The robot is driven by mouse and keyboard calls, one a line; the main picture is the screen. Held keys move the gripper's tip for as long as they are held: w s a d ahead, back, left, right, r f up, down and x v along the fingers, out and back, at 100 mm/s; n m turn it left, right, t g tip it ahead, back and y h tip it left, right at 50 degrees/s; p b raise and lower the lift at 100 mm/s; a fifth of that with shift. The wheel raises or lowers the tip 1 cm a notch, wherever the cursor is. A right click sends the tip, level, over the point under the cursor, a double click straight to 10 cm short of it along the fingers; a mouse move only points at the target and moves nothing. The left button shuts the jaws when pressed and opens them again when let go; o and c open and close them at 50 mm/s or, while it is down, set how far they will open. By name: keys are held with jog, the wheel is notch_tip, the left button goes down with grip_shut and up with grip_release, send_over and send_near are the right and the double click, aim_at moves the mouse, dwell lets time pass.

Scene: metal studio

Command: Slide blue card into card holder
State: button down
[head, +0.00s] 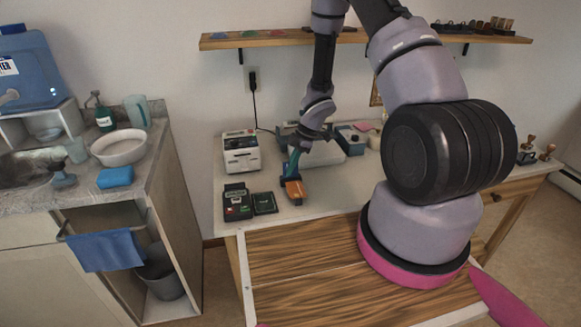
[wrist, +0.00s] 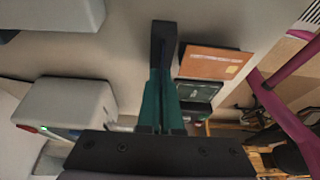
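My gripper (head: 290,178) is low over the middle of the white desk and points down. In the wrist view its teal fingers (wrist: 163,95) lie close together and end in a black tip. I cannot make out anything between them. An orange-brown flat piece with a small pale label (wrist: 215,63) is just right of the fingertips in the wrist view. It also shows right by the fingertips in the head view (head: 293,191); I cannot tell whether they touch. I cannot pick out the blue card or tell which thing is the card holder.
A dark card terminal (head: 237,203) and a dark flat pad (head: 264,203) are left of my gripper. A white machine (head: 241,152) stands behind them. A blue-grey box (head: 351,138) is at the back right. The wooden front board (head: 300,270) is clear.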

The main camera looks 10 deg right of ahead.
jog(key=c, duration=1)
grip_release()
jog(key=shift+r, duration=0.1)
jog(key=v, duration=1)
jog(key=shift+r, duration=0.3)
jog(key=shift+d, duration=0.1)
